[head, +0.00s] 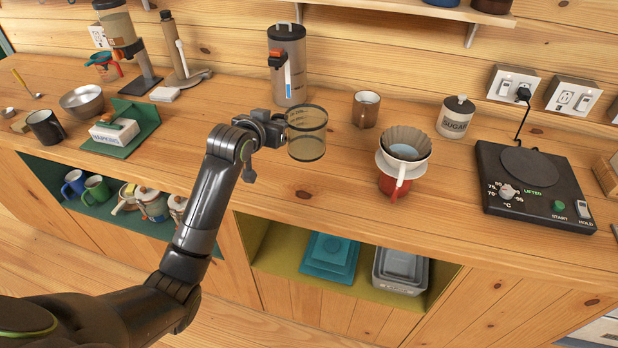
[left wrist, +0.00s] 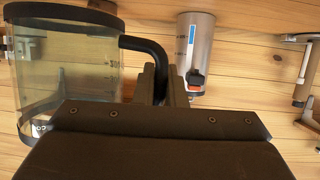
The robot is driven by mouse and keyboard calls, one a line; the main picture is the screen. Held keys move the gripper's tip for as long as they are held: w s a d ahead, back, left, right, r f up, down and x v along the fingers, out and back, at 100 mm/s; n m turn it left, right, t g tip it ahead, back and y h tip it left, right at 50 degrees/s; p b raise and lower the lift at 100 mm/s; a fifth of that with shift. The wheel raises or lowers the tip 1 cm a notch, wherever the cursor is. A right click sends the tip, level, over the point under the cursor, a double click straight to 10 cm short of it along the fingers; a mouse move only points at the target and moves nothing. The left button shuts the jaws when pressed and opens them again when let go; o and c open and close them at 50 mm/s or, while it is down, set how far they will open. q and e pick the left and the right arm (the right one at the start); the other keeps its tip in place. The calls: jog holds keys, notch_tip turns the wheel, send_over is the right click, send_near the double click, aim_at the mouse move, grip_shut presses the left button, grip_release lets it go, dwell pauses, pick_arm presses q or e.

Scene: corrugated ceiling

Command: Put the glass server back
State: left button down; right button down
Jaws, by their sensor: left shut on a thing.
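The glass server (head: 307,145), a clear cylinder with dark rims, is at the middle of the counter in the head view. It looks upright there; I cannot tell whether its base touches the wood. My left gripper (head: 282,126) is at its left side, shut on its black handle. The left wrist view shows the glass server (left wrist: 70,75) at the left, its handle running between the fingers of my left gripper (left wrist: 162,82). My right gripper is not in view.
A red mug with a white dripper and paper filter (head: 404,152) stands to the right. A black hot plate (head: 535,200) lies at far right. Counter in front of the server is clear.

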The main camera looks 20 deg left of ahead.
pick_arm(q)
jog(key=shift+n+y, duration=0.3)
jog(key=f, duration=0.3)
jog(key=w+f, duration=0.1)
jog(key=f, duration=0.2)
jog(key=f+p, duration=0.1)
jog(key=f, duration=0.2)
jog(key=shift+w+d+f, duration=0.15)
jog(key=shift+w+f, duration=0.05)
jog(key=shift+f, duration=0.1)
jog(key=c, duration=1.9)
grip_release()
jog(key=shift+f, duration=0.2)
jog(key=shift+c, duration=0.2)
jog(key=o, duration=0.4)
jog(key=shift+o, duration=0.2)
